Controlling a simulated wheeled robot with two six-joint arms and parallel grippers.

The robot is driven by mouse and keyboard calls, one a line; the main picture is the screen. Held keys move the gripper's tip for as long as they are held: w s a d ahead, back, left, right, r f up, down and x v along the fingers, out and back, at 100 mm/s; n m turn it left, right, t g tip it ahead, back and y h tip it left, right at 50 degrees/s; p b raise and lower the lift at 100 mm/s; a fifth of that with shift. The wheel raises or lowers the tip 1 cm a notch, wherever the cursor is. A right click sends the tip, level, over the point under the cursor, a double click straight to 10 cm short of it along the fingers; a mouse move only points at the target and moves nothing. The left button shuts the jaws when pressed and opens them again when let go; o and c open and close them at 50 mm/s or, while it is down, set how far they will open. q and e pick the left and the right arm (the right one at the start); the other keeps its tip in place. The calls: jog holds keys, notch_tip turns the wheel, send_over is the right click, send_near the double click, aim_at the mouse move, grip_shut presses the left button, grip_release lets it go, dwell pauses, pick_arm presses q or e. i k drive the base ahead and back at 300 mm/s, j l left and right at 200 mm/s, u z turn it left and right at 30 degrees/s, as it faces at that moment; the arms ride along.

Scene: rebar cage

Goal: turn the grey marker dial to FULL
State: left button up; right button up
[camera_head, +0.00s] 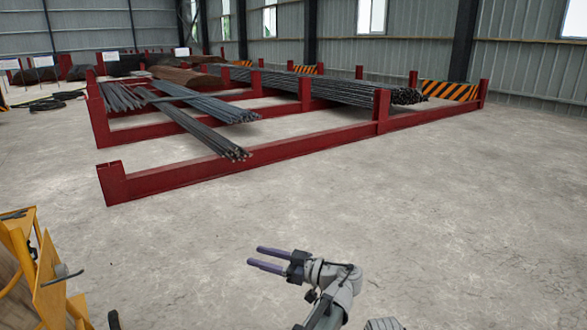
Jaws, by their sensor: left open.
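No grey marker dial can be made out in the head view. My left gripper (254,257) is at the bottom centre, over bare concrete floor. Its two purple-grey fingers point left and are parted, with nothing between them. My right gripper is not in view.
A yellow wheeled piece of equipment (48,285) stands at the lower left, cut off by the frame edge. A red steel rack (190,173) with bundles of rebar (205,137) fills the back. Orange and black striped barriers (448,90) stand behind it. The concrete floor (440,220) between is clear.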

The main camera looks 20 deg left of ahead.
aim_at(61, 270)
jog(key=i+u, duration=0.3)
jog(key=u, duration=0.15)
jog(key=i+l+u, duration=0.1)
jog(key=i+u, duration=0.2)
jog(key=u, duration=0.2)
jog(key=i+l+u, duration=0.2)
jog(key=u, duration=0.25)
jog(key=i+l+u, duration=0.25)
jog(key=u, duration=0.25)
